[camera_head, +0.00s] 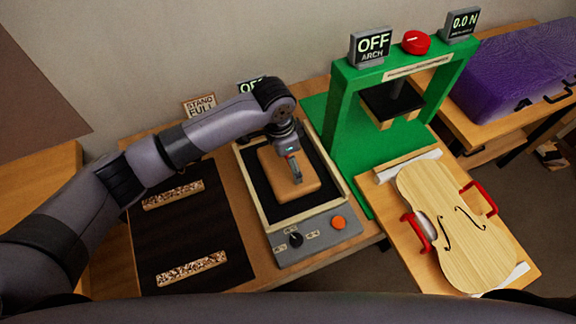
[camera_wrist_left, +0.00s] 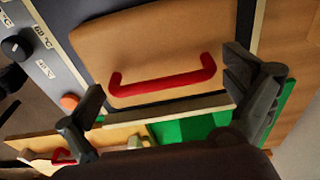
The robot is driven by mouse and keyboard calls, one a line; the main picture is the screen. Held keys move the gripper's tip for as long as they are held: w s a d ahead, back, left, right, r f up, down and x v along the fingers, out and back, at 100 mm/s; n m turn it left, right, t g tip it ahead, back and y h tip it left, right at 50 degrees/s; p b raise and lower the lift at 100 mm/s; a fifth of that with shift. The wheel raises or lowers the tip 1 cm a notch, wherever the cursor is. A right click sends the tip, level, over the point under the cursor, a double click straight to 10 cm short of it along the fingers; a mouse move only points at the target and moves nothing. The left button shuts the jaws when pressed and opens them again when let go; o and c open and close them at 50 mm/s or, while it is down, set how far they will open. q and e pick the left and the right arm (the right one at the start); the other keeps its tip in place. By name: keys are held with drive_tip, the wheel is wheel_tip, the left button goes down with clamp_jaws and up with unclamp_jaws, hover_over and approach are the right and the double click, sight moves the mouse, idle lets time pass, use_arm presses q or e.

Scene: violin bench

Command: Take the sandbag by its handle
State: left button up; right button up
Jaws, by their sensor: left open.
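The sandbag (camera_head: 305,183) is a tan, rounded pad lying in the dark recess of the heater-like tray (camera_head: 262,222). My left gripper (camera_head: 296,177) is over it, pointing down, and hides part of it in the head view. In the left wrist view the sandbag (camera_wrist_left: 150,42) shows a red bar handle (camera_wrist_left: 165,82) on its top. The left gripper (camera_wrist_left: 166,75) is open, with one finger towards each end of the handle and nothing held. I cannot tell how high the fingertips are above the handle. My right gripper is not in view.
A green press frame (camera_head: 345,130) stands right of the tray. A violin plate (camera_head: 460,225) with red handles lies on a board at the right. A black mat (camera_head: 185,235) with two speckled strips is at the left. A purple case (camera_head: 515,70) sits at the back right.

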use_arm(q)
drive_tip(key=shift+c, duration=0.6)
drive_tip(key=c, duration=1.6)
drive_tip(key=shift+w+r, duration=0.15)
